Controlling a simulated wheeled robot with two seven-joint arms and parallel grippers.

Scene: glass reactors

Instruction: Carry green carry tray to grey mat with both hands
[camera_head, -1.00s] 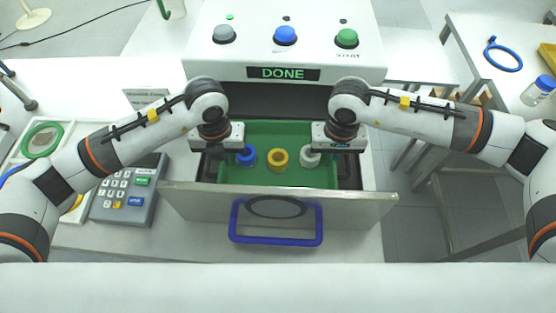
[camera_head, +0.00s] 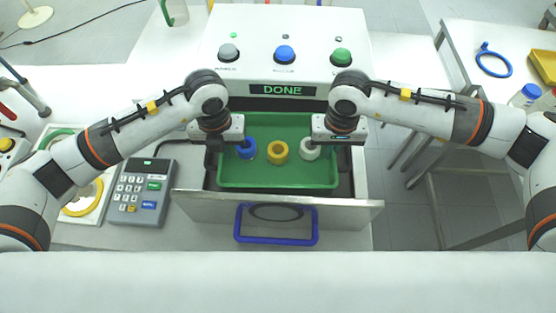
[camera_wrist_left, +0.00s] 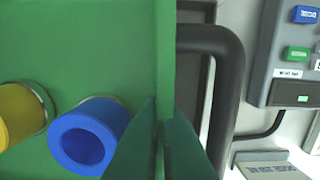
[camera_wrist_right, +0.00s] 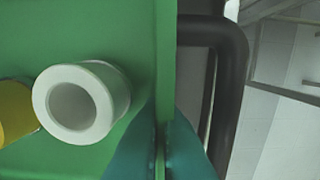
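The green carry tray (camera_head: 277,181) is in the head view, level at the opening of the pulled-out drawer, its front rim showing above the drawer front. A blue ring (camera_head: 246,149), a yellow ring (camera_head: 278,151) and a white ring (camera_head: 309,150) stand in it. My left gripper (camera_wrist_left: 160,125) is shut on the tray's left wall, one finger on each side. My right gripper (camera_wrist_right: 160,125) is shut the same way on the right wall. In the head view the fingertips are mostly hidden by the hands. I cannot make out a grey mat.
The drawer front (camera_head: 345,213) with its blue handle (camera_head: 277,240) stands just before the tray. A grey keypad box (camera_head: 140,195) is left of the drawer. The machine with a DONE display (camera_head: 282,90) is behind. A side table (camera_head: 468,72) stands at right.

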